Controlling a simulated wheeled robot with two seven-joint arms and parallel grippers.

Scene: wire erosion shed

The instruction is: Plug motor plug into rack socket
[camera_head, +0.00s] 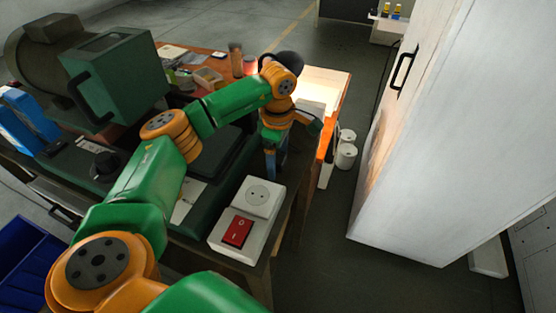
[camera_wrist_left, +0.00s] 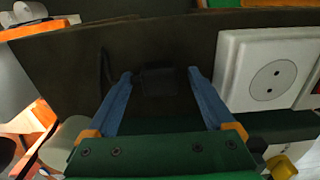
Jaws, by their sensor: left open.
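The rack socket (camera_head: 258,194) is a round two-hole outlet on a white box beside the bench edge. It also shows at the right in the left wrist view (camera_wrist_left: 272,82). My left gripper (camera_head: 271,174) hangs with blue fingers pointing down, just behind the socket box. In the left wrist view the fingers (camera_wrist_left: 160,74) are spread apart. A dark block (camera_wrist_left: 158,82) shows between them, possibly the motor plug; it is too dark to be sure. The gripper does not hold it. The plug cannot be made out in the head view. My right gripper is not in view.
A red switch (camera_head: 237,231) sits on the white box in front of the socket. A green machine (camera_head: 115,75) stands at the left. A white cabinet (camera_head: 440,130) fills the right. White rolls (camera_head: 346,152) stand on the floor.

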